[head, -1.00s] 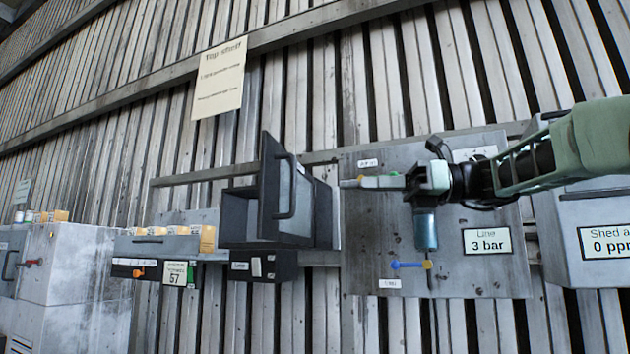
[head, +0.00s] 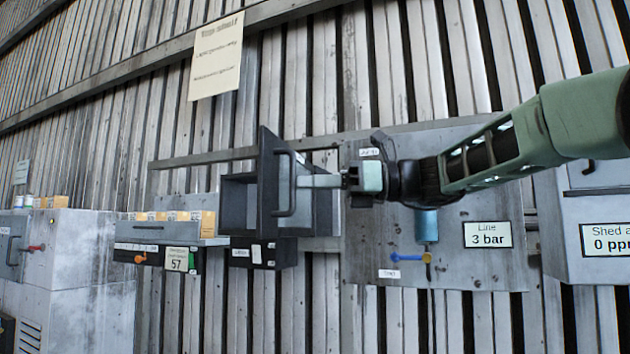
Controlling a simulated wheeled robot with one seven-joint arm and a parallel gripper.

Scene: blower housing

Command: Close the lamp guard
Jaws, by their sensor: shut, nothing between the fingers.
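The lamp guard appears to be the dark framed door (head: 268,190) with a pale pane and a bar handle. It stands swung open in front of a dark open-fronted box (head: 239,190) on the wall. My gripper (head: 303,181) points left, its shut, empty fingers level with the middle of the guard and at its right side, close to the handle. Whether the fingertips touch the guard cannot be told. The gripper and fingers cover part of the box's right side.
A grey panel (head: 465,270) with a blue-handled valve (head: 408,257) and a "Line 3 bar" label lies below my arm. A grey cabinet (head: 590,215) is at the right. A shelf unit with an orange knob (head: 140,258) is to the left.

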